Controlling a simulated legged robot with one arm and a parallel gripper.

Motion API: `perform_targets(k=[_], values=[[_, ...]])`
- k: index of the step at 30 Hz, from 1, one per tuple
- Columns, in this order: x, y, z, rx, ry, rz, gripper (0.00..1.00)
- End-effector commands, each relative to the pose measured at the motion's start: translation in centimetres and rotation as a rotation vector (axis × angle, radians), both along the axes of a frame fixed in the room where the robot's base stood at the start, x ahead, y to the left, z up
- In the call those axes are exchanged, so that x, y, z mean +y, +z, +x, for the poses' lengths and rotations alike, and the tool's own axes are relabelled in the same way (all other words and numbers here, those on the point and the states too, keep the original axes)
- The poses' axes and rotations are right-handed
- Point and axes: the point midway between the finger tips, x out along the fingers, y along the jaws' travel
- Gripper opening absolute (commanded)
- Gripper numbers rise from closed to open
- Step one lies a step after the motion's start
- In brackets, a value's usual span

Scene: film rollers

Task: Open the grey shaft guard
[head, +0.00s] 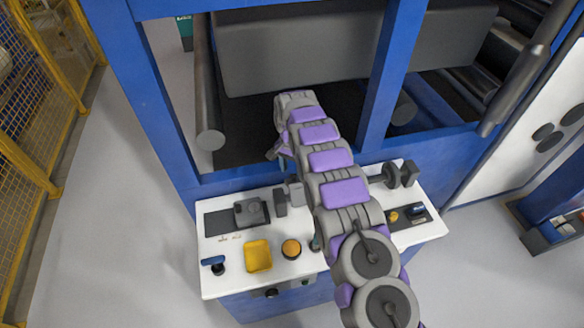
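A large grey box-like cover (320,45) sits inside the blue machine frame at the top of the head view. It may be the shaft guard, but I cannot be sure. Its lower edge shows above a dark opening, and it appears closed. My arm, grey with purple pads, reaches up from the bottom over the white table to the dark opening. My gripper (283,140) is at its far end, inside the frame opening and below the cover in the picture. The fingers are small and partly hidden by the arm, so their opening and any contact are unclear.
A white table (225,278) before the frame holds a yellow tray (258,256), an orange knob (291,248), a blue-handled item (213,264) and grey fixtures. Blue posts (393,70) flank the opening. A yellow fence (35,165) stands left. Grey floor (115,200) is clear between.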

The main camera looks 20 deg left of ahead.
Motion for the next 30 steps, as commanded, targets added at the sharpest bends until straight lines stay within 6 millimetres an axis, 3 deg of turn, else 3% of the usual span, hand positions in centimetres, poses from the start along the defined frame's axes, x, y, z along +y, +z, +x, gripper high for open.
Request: perform_targets(k=[5,12,30], values=[[0.2,0.8,0.0,-0.003,0.001,0.003,0.52],[0.0,3.7,0.2,-0.001,0.000,0.001,0.52],[-1.7,3.7,-2.8,0.005,0.001,-0.002,0.52]])
